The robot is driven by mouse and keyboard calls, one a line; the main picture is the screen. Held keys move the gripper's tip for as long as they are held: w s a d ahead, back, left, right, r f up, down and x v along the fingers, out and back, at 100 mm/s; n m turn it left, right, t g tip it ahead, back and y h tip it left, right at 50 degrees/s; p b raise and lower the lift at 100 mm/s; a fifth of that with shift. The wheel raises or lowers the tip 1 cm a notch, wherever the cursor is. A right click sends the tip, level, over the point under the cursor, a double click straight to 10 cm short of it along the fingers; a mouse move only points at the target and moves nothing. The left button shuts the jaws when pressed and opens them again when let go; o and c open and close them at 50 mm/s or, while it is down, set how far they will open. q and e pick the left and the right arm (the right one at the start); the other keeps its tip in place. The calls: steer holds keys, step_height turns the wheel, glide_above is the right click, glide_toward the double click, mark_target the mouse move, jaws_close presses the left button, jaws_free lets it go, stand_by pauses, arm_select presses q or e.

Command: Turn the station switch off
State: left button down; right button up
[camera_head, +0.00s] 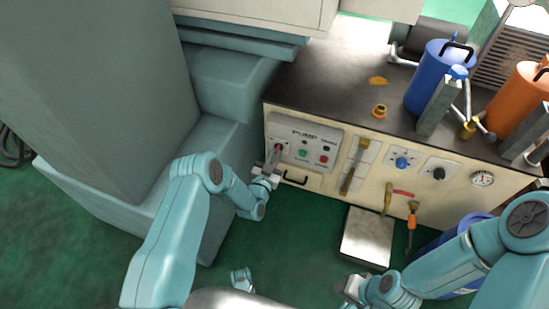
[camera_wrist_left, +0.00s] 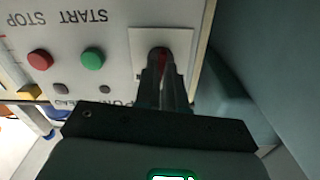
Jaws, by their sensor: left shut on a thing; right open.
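The station switch (camera_head: 278,147) sits at the left end of the pump control panel (camera_head: 312,133). It has a red handle on a pale square plate, and most of it is hidden by my fingers. My left gripper (camera_head: 273,160) is at the switch and shut on its handle. In the left wrist view the red of the switch (camera_wrist_left: 161,56) shows between my left fingertips (camera_wrist_left: 162,72). The exact angle of the handle is hard to tell. My right gripper (camera_head: 352,288) is open and empty, low over the green floor, away from the panel.
A green button (camera_wrist_left: 93,58) and a red button (camera_wrist_left: 40,60) are beside the switch. A black handle (camera_head: 295,178) is below the panel. Brass pipe (camera_head: 354,166), blue knob (camera_head: 402,162) and gauge (camera_head: 482,179) are to the right. A grey machine body (camera_head: 225,85) stands close on the left.

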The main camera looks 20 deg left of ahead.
arm_select(q)
steer(key=shift+f+n+b, duration=0.1)
steer(key=shift+n+b, duration=1.3)
steer(key=shift+n, duration=2.5)
steer(key=c, duration=1.2)
jaws_free()
steer(key=shift+a, duration=0.1)
steer(key=shift+s+a+p, duration=0.15)
steer(key=shift+s+p, duration=0.95)
steer(key=shift+s, duration=3)
steer(key=shift+s+a+p, duration=0.1)
steer(key=shift+s+p, duration=1)
steer(key=shift+s, duration=3)
